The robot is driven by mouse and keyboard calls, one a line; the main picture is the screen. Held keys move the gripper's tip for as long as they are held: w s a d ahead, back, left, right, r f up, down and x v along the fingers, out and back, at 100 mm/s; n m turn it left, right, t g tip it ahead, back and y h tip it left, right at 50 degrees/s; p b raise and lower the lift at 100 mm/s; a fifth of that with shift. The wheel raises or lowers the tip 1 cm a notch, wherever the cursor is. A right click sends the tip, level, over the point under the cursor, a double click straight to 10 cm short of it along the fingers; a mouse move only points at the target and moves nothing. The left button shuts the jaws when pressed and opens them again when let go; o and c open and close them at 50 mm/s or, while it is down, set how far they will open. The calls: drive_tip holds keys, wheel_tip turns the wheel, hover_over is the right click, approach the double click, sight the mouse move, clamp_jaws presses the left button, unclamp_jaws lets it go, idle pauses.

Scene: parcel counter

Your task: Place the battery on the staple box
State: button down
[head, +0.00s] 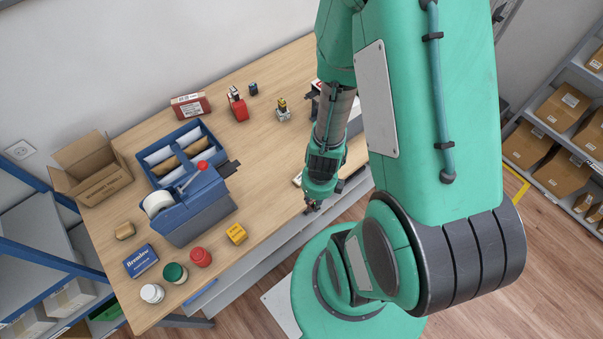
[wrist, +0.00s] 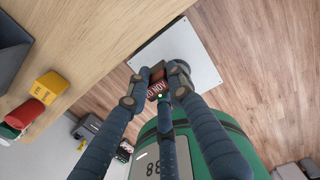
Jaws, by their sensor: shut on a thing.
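My gripper (head: 313,207) is just past the counter's front edge. In the wrist view my gripper (wrist: 158,84) is shut on a small dark and red block with white letters, which looks like the battery (wrist: 157,88). The fingers cover its sides. In the head view the battery is too small to make out. A small yellow box (head: 236,233) with dark print, possibly the staple box, lies near the front edge, left of my gripper. It also shows in the wrist view (wrist: 52,88). Its print is not readable, and nothing lies on it.
A red jar (head: 200,257), a green-lidded jar (head: 174,272), a white-lidded jar (head: 152,293) and a blue box (head: 141,261) stand left of the yellow box. A blue tape dispenser (head: 195,205) stands behind. The counter (head: 275,185) is bare between the yellow box and my gripper.

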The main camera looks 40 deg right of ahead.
drive_tip(key=shift+s+d+p, duration=0.25)
drive_tip(key=shift+d+p, duration=0.1)
drive_tip(key=shift+p, duration=0.1)
idle(0.3)
drive_tip(key=w+d, duration=0.2)
drive_tip(key=w, duration=0.3)
drive_tip(key=w+d+f+p, duration=0.1)
drive_tip(key=w+d, duration=0.1)
drive_tip(key=w, duration=0.3)
drive_tip(key=w+d+p, duration=0.1)
drive_tip(key=w+d, duration=0.1)
drive_tip(key=w, duration=0.3)
drive_tip(key=shift+f, duration=0.3)
drive_tip(key=shift+s, duration=0.1)
drive_tip(key=shift+f, duration=1.8)
drive_tip(key=shift+f, duration=0.1)
